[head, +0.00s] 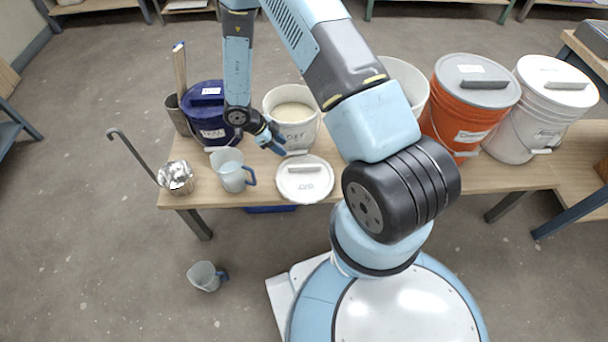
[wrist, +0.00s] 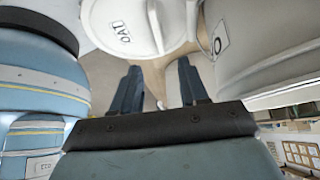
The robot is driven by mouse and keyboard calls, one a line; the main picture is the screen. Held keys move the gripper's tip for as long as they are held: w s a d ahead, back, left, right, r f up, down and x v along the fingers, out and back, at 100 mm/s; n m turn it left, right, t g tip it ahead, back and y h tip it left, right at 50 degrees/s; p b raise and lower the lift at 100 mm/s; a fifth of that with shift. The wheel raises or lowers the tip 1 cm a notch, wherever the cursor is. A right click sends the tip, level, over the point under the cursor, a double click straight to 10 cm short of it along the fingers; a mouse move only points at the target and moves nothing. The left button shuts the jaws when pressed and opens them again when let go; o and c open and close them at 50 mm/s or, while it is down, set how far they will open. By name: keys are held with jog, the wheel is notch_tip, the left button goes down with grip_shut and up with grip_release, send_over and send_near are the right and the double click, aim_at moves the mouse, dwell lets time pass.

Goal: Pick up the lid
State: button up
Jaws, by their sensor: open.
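The lid (head: 291,185) is white and round with a bar handle (head: 305,169) and a dark label. It lies flat on the wooden bench, near the front edge, in front of an open white bucket (head: 279,132) of cream-coloured glaze. My gripper (head: 277,144) is in front of that bucket, just behind and left of the lid in the head view. In the wrist view the lid (wrist: 118,48) shows at the top, beyond the fingers, with its handle (wrist: 154,26). My gripper (wrist: 160,88) is open and empty, its fingers apart from the handle.
A clear jug (head: 231,172) stands left of the lid, beside a metal ladle (head: 176,177). A dark blue bucket (head: 205,115) is behind them. An orange bucket (head: 450,118) and a white lidded bucket (head: 535,120) stand right. Another jug (head: 205,277) is on the floor.

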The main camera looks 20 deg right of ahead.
send_near(305, 177)
jog(key=w+d, duration=0.3)
jog(key=shift+w+f, duration=0.1)
jog(key=shift+f, duration=0.1)
jog(key=shift+x, duration=2.6)
jog(key=shift+a, duration=0.1)
grip_shut()
